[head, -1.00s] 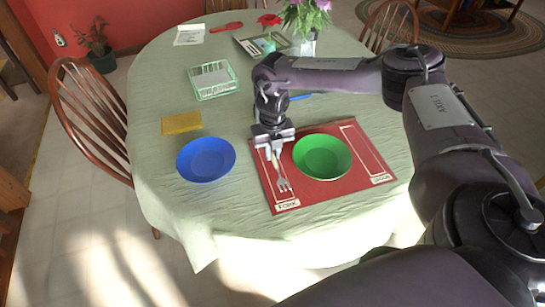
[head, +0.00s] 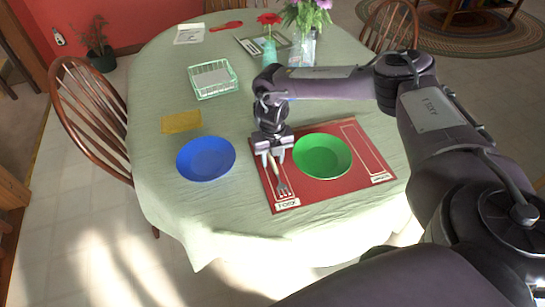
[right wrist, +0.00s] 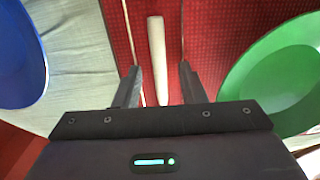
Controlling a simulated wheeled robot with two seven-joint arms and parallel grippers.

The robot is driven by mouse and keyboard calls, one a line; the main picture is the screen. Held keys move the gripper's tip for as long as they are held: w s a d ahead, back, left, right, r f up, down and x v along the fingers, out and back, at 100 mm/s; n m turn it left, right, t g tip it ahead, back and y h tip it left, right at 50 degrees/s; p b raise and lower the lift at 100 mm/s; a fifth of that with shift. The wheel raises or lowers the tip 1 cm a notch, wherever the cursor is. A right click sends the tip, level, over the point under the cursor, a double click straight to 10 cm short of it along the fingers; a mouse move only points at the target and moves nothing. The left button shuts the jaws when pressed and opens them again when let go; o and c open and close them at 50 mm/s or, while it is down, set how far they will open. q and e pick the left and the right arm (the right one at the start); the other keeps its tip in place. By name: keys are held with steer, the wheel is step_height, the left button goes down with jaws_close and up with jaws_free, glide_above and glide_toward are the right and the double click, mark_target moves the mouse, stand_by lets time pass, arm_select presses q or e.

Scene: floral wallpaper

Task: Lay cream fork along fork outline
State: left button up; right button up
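The cream-handled fork (head: 279,179) lies on the left part of the red placemat (head: 322,191), tines toward the front edge. It lies lengthwise inside the white fork outline (head: 268,184), above the printed label. My right gripper (head: 271,157) is over the handle end with its fingers apart. In the right wrist view, the cream handle (right wrist: 157,60) is between the open fingers, with a gap on each side, and outline lines run on both sides of it. My left gripper is not in view.
A green plate (head: 322,156) sits on the placemat just right of the fork. A blue plate (head: 206,159) is to the left, off the mat. A yellow cloth (head: 181,122), a wire basket (head: 213,80) and a flower vase (head: 301,48) stand farther back.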

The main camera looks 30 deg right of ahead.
mark_target(272, 160)
step_height(272, 160, up, 12)
steer(key=shift+r, duration=0.15)
stand_by(0.4)
stand_by(0.4)
